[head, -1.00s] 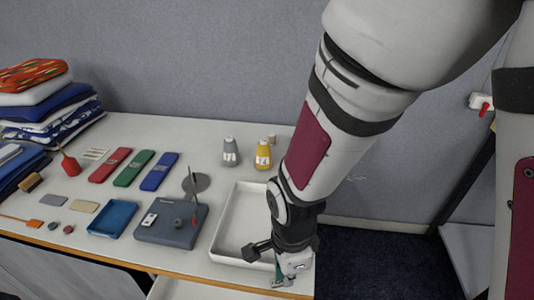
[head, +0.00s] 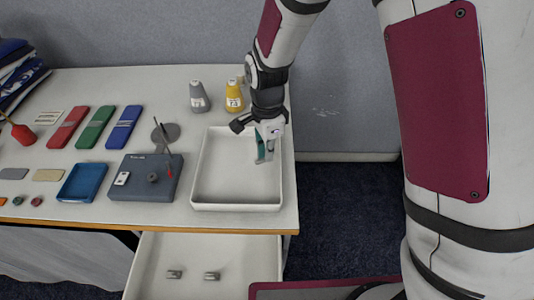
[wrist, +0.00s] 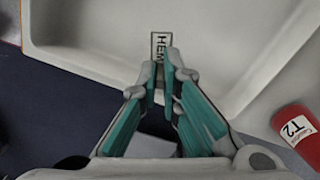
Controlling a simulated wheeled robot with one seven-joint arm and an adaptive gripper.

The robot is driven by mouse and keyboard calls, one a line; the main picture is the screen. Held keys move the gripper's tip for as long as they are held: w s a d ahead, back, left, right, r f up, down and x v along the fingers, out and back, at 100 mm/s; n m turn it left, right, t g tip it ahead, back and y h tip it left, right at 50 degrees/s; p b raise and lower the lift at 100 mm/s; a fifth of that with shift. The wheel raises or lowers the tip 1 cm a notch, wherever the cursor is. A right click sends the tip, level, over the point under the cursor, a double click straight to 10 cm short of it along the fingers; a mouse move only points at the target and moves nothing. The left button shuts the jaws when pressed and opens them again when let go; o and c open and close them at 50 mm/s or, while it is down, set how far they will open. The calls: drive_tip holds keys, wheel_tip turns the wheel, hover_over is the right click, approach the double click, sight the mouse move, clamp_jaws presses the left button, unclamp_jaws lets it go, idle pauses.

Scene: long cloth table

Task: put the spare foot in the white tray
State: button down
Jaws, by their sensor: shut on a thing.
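My gripper (head: 264,155) hangs over the right part of the white tray (head: 197,170), fingers pointing down. In the wrist view its teal-padded fingers (wrist: 162,75) are closed on a small grey piece marked HEM (wrist: 161,42), which looks like the spare foot. In the head view the piece is too small to tell apart from the fingertips. Behind it, the wrist view shows the tray's pale floor and wall (wrist: 85,30). I cannot tell how high the piece is above the tray floor.
An open drawer (head: 160,255) below holds two small metal pieces (head: 175,274). A grey case (head: 140,190) and blue tray (head: 83,183) stand left of the white tray. Grey and yellow cones (head: 198,97) (head: 234,97) stand behind. A red T2-labelled object (wrist: 298,132) is in the wrist view.

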drive_tip(key=shift+f, duration=1.8)
drive_tip(key=c, duration=1.8)
unclamp_jaws()
drive_tip(key=shift+f, duration=0.1)
